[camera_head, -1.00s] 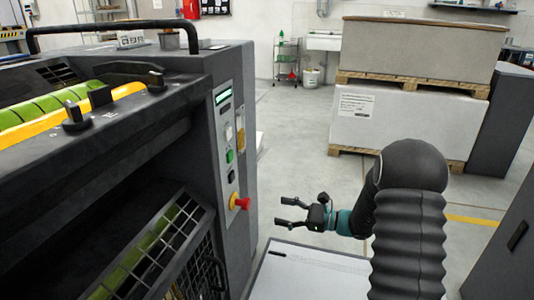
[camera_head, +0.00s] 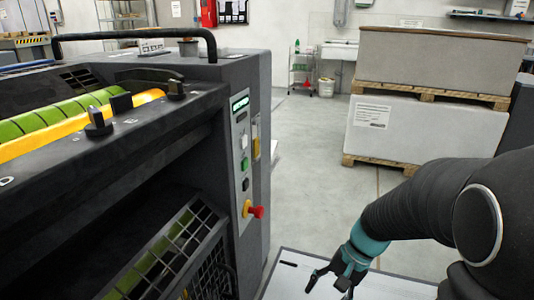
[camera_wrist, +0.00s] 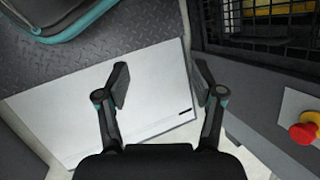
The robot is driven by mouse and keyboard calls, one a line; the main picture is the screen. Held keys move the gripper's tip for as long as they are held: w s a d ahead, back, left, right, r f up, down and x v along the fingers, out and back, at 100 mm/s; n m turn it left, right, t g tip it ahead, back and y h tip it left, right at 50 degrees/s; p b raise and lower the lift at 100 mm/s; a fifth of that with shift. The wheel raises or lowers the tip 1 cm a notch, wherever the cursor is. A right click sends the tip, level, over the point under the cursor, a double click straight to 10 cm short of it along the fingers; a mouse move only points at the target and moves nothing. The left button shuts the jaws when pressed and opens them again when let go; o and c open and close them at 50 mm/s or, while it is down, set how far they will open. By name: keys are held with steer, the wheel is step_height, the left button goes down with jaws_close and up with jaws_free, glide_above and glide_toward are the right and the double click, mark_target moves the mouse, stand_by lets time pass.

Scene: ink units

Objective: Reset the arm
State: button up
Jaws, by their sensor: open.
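My gripper (camera_head: 329,284) is low in the head view, at the end of my dark arm, which reaches in from the right. Its black fingers are apart and empty. In the wrist view my gripper (camera_wrist: 160,88) shows both fingers spread, with nothing between them. Beneath them lies a white panel (camera_wrist: 50,125) with a dark slot near its edge; it also shows in the head view (camera_head: 285,285). The gripper appears above this panel, and I cannot tell the exact height.
The grey press (camera_head: 195,120) with a red emergency knob (camera_head: 256,211) stands to the left of my gripper. Stacked pallets of paper (camera_head: 420,125) stand behind my arm. The floor (camera_head: 310,160) between press and pallets is clear.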

steer(key=s+d+r+n+t+h, duration=0.1)
steer(key=s+r+n+t+h, duration=0.1)
steer(key=s+r, duration=0.3)
steer(key=s+d+r+n+t+h, duration=0.1)
steer(key=s+r+n+t+h, duration=0.2)
steer(key=r, duration=0.6)
steer(key=shift+s+d+r+n+t, duration=0.15)
steer(key=shift+s+r+n+t, duration=0.25)
steer(key=shift+s+t, duration=0.65)
steer(key=shift+f, duration=0.1)
